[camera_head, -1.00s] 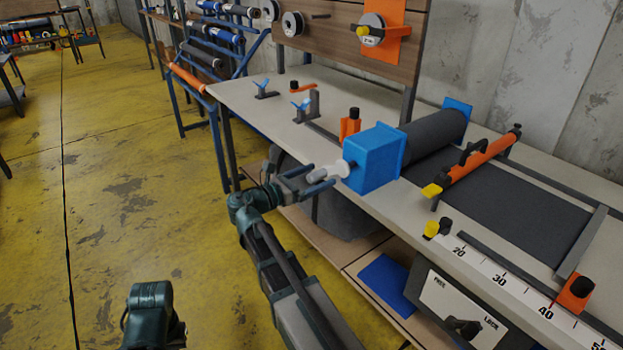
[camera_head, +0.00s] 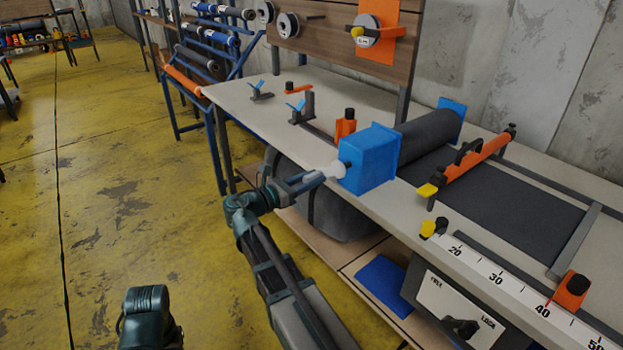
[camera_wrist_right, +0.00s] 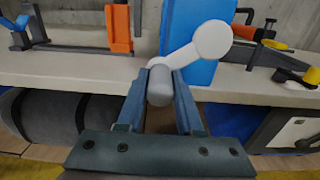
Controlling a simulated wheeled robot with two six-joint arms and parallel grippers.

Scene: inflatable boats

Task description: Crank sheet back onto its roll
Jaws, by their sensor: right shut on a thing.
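The dark grey sheet (camera_head: 510,205) lies flat on the bench and runs up to its dark roll (camera_head: 425,137), which sits between two blue end blocks. The near blue block (camera_head: 368,162) has a white crank (camera_head: 333,171) on its left face. My right gripper (camera_head: 318,181) is at this crank. In the right wrist view, its fingers (camera_wrist_right: 160,92) are shut on the crank's grey handle (camera_wrist_right: 160,82), and the white crank arm (camera_wrist_right: 190,52) slants up and right to a round hub. My left gripper is not in view.
An orange bar with a yellow end (camera_head: 470,162) spans the sheet. A white ruler strip (camera_head: 500,280) runs along the bench's front edge, with an orange clamp (camera_head: 571,291). Small blue-handled clamps (camera_head: 298,107) stand at the left. Yellow floor (camera_head: 120,200) is open at left.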

